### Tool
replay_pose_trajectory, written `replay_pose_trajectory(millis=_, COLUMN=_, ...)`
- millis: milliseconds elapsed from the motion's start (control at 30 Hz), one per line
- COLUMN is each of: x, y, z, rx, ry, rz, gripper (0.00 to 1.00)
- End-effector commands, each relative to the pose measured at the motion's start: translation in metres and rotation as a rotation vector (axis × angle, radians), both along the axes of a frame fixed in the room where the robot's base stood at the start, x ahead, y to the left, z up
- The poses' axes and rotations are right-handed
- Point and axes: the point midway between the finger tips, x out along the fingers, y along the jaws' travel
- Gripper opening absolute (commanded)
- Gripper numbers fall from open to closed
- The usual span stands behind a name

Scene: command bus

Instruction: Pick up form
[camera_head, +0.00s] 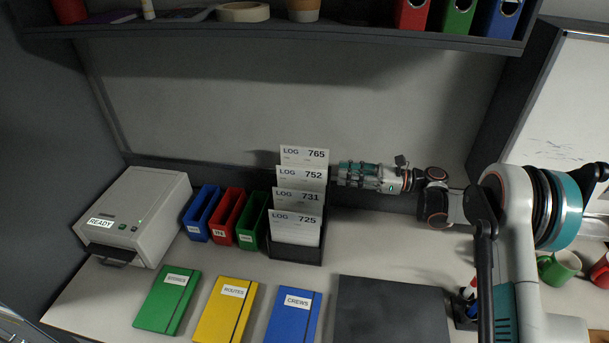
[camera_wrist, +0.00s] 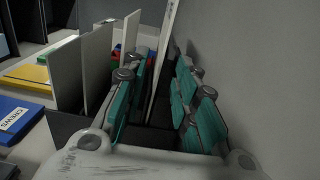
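Several white forms stand upright in a black holder (camera_head: 273,250): LOG 725 (camera_head: 295,232) in front, then LOG 731 (camera_head: 297,206), LOG 752 (camera_head: 301,182) and LOG 765 (camera_head: 303,156) at the back. My gripper (camera_head: 338,173) points left at the right edges of the rear forms. In the wrist view, my gripper (camera_wrist: 162,62) is open, with its teal-padded fingers on either side of the rearmost form (camera_wrist: 167,50), apparently LOG 765. A gap shows between the left finger and this form. Fingertip contact cannot be told.
Blue (camera_head: 203,213), red (camera_head: 227,217) and green (camera_head: 252,220) bins stand left of the holder, beside a printer-like machine (camera_head: 140,215). Green (camera_head: 167,300), yellow (camera_head: 226,311) and blue (camera_head: 292,315) notebooks lie in front. A shelf (camera_head: 280,33) overhangs the back; the wall is close behind.

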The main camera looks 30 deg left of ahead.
Motion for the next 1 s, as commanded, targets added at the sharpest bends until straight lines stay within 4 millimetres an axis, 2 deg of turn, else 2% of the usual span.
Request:
replay_pose_trajectory(millis=300, x=-0.019, y=0.056, z=-0.001, rx=-0.001, ry=-0.001, rz=0.004, gripper=0.27)
replay_pose_trajectory(millis=433, x=-0.022, y=0.070, z=-0.001, rx=-0.001, ry=-0.001, rz=0.001, gripper=0.27)
replay_pose_trajectory(millis=667, x=-0.025, y=0.080, z=-0.002, rx=0.000, ry=-0.002, rz=0.001, gripper=0.27)
replay_pose_trajectory(millis=1000, x=-0.036, y=0.122, z=-0.005, rx=0.000, ry=-0.002, rz=0.002, gripper=0.27)
